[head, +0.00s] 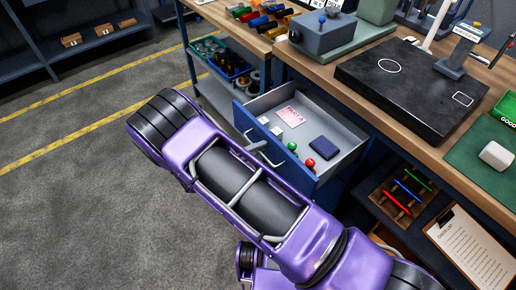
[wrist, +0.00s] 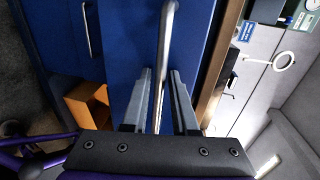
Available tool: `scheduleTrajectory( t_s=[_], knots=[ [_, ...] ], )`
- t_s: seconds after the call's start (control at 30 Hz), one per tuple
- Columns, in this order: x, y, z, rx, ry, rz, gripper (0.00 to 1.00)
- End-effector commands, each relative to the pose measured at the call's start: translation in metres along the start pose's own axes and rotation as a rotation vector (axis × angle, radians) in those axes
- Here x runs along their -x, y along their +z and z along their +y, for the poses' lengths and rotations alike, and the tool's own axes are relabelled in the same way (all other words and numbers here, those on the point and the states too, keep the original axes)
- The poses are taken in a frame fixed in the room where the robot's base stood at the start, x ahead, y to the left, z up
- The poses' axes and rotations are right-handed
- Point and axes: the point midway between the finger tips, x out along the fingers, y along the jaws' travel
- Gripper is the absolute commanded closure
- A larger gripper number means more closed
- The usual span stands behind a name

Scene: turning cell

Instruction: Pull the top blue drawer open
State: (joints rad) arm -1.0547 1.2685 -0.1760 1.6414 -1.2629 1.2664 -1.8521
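The top blue drawer (head: 314,184) stands pulled out from under the workbench in the head view, its grey inside showing. In it lie a pink card (head: 290,117), a dark blue box (head: 323,147), red and green knobbed pieces and small white blocks. In the wrist view the blue drawer front (wrist: 125,60) fills the middle, with its metal bar handle (wrist: 169,30) running between the fingers of my gripper (wrist: 160,75). The fingers are apart, with a gap seen beside the bar.
The bench top (head: 345,82) above holds a black slab (head: 405,85) and a blue-grey block device (head: 322,35). A lower shelf at right has a tray of coloured tools (head: 402,190) and a clipboard (head: 472,248). Another handle (wrist: 87,30) shows in the wrist view. Open floor (head: 80,130) lies left.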

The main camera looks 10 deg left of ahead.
Motion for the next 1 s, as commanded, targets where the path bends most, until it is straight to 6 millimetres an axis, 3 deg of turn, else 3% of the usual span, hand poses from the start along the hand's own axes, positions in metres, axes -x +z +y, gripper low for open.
scheduleTrajectory(
  t_s=[0.23, 0.37, 0.8, 1.0],
  knots=[
    [0.003, 0.000, 0.000, 0.000, 0.001, -0.001, 0.73],
    [0.019, 0.001, 0.001, 0.000, 0.003, -0.003, 0.73],
    [0.123, 0.001, 0.001, -0.001, 0.002, -0.004, 0.73],
    [0.158, 0.001, 0.001, -0.001, 0.001, -0.002, 0.73]
  ],
)
